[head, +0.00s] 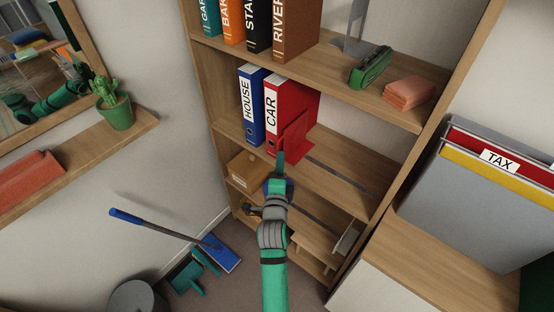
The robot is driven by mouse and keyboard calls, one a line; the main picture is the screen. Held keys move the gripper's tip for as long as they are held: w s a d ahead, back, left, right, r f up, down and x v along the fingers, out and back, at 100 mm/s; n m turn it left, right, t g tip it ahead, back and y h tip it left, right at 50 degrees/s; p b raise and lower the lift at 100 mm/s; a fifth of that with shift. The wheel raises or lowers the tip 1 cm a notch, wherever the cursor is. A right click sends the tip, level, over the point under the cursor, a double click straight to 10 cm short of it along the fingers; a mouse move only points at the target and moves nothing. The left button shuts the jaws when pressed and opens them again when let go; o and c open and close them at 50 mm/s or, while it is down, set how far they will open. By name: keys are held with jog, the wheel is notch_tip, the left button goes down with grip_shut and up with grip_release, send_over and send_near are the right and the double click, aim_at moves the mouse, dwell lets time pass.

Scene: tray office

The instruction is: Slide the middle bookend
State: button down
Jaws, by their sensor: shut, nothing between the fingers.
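The red middle bookend (298,133) stands on the middle shelf (335,172), against the right side of the red CAR binder (271,112). The blue HOUSE binder (250,105) stands left of that. A dark slot or rail (340,178) runs along the shelf to the right of the bookend. My gripper (280,160) is shut and empty, in front of the bookend's lower part. From this view I cannot tell whether its fingertips touch the bookend.
The upper shelf holds several binders, a grey bookend (352,45), a green stapler-like object (371,68) and a pinkish block (409,92). Below are a cardboard box (246,168) and another grey bookend (347,241). The middle shelf is clear to the right. A grey file holder (450,200) stands far right.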

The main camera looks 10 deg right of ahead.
jog(key=d+v, duration=0.2)
jog(key=v, duration=1)
jog(key=shift+s, duration=0.4)
jog(key=shift+a, duration=0.1)
jog(key=s+a+f+n+y, duration=0.1)
jog(key=s+a+f+n, duration=0.2)
jog(key=s, duration=0.2)
jog(key=s+a+f+n+g+y, duration=0.1)
jog(key=s+a+f+n, duration=0.15)
jog(key=s, duration=0.35)
jog(key=s+a+f+n, duration=0.3)
jog(key=s+n, duration=0.1)
jog(key=s, duration=0.1)
jog(key=s+a+r+n+y, duration=0.1)
jog(key=s+n, duration=0.4)
jog(key=s, duration=0.4)
jog(key=s+a+r+n+g+y, duration=0.1)
jog(key=s+a+n, duration=0.1)
jog(key=s+n, duration=0.4)
jog(key=s, duration=0.4)
jog(key=shift+y, duration=0.4)
jog(key=shift+n, duration=0.25)
